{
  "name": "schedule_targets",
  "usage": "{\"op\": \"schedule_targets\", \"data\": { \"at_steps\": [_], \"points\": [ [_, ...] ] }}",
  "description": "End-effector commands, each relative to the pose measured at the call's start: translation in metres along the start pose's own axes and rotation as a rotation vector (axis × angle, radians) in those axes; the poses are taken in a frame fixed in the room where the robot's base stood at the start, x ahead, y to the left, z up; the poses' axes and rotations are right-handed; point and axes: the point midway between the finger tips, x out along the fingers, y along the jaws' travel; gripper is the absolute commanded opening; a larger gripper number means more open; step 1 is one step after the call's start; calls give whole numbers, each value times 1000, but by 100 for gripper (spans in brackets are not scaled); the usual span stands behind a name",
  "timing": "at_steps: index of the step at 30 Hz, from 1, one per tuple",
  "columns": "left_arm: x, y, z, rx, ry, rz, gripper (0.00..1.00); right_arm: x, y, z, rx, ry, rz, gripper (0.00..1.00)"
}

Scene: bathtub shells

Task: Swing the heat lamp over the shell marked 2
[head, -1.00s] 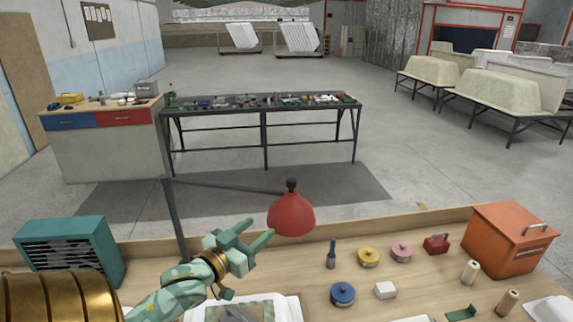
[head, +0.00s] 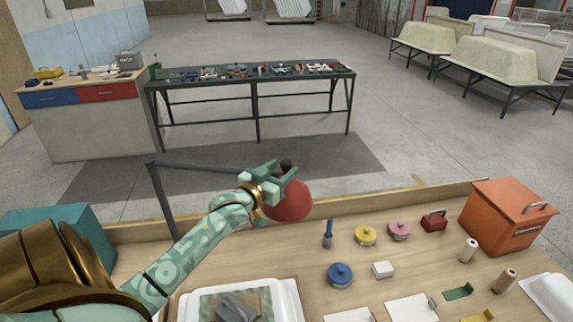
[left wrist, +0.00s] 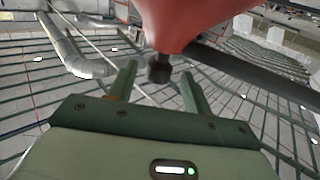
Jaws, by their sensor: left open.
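The heat lamp has a red shade (head: 290,204) with a dark knob (head: 286,164) on top, on a dark arm and post (head: 163,200) behind the bench. My left gripper (head: 282,173) is open at the top of the shade and partly hides it. In the left wrist view, the knob (left wrist: 158,69) lies between the two spread fingertips (left wrist: 158,80), below the red shade (left wrist: 185,25). Contact cannot be told. Pale tub shells (head: 495,88) stand on frames at the far right; I can read no number 2 on any. My right gripper is out of view.
The wooden bench holds a white tray (head: 293,300) at the front, an orange box (head: 505,218) at the right and a teal cabinet (head: 60,222) at the left. A blue-handled tool (head: 328,233), round pots and a white block (head: 382,270) stand right of the lamp.

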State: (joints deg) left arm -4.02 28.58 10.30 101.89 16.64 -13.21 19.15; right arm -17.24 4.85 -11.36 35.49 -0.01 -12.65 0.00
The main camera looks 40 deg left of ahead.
Motion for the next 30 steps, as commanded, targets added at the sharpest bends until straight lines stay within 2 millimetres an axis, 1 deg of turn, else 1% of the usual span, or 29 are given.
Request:
{"op": "schedule_targets", "data": {
  "at_steps": [1,3,6,9,16,17,18,20,21,22,26,30],
  "points": [
    [9,0,-1,1,2,0,50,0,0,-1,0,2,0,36],
    [18,0,-1,0,1,0,50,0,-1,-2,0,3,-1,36],
    [26,0,0,0,0,0,50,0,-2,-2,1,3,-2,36],
    [30,0,0,0,0,0,50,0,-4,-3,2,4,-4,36],
    [31,0,0,0,0,0,50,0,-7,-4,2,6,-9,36],
    [31,0,0,0,0,0,44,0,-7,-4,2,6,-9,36],
    [31,0,0,0,0,0,33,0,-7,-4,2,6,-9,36],
    [30,0,0,0,0,0,16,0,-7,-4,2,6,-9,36],
    [30,0,0,0,0,0,5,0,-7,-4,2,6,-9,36],
    [30,0,0,0,0,0,0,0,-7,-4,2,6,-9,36],
    [30,1,0,0,0,3,0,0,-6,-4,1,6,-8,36],
    [30,6,0,1,-2,27,0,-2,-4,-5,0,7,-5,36]
  ]
}}
